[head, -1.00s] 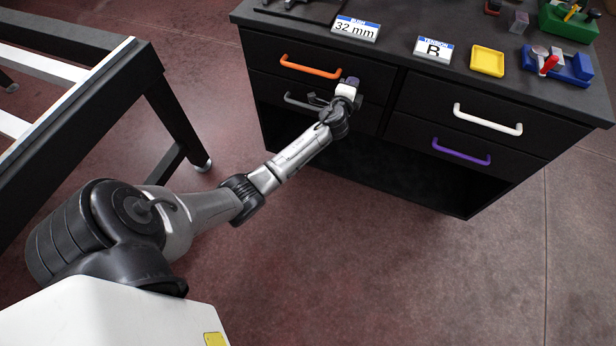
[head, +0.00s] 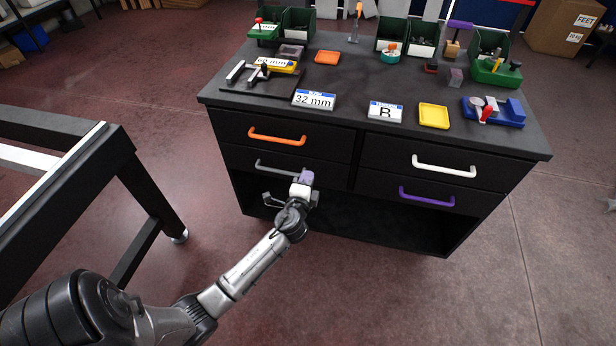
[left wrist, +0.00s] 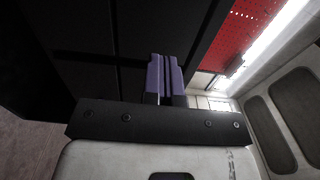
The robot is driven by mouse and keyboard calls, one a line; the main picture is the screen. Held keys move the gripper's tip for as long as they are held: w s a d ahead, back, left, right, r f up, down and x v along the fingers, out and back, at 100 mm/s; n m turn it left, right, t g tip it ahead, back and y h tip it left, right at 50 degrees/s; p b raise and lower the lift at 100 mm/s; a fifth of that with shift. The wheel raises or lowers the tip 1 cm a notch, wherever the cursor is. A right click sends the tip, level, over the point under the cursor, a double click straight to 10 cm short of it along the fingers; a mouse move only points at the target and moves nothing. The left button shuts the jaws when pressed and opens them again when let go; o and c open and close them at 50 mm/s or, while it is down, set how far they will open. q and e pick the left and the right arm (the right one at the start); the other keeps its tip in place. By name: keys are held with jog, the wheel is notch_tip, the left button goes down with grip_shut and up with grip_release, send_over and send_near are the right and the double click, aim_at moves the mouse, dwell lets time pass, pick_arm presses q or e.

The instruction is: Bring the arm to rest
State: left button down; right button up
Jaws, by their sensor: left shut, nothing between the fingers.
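My left arm reaches in from the lower left of the head view. Its gripper (head: 307,178) is in front of the lower left drawer of the black cabinet (head: 340,215), near the grey handle (head: 285,167). I cannot tell whether it touches the cabinet. In the left wrist view the two purple fingers (left wrist: 165,80) are together, with nothing held between them. My right gripper is not in either view.
The cabinet has orange (head: 277,136), white (head: 443,167) and purple (head: 427,197) handles. Its top holds a yellow tray (head: 434,115), a blue fixture (head: 495,112) and green bins. A black-framed table (head: 120,165) stands at the left. The floor at lower right is clear.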

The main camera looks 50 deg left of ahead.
pick_arm(q)
jog(key=shift+s+d, duration=0.3)
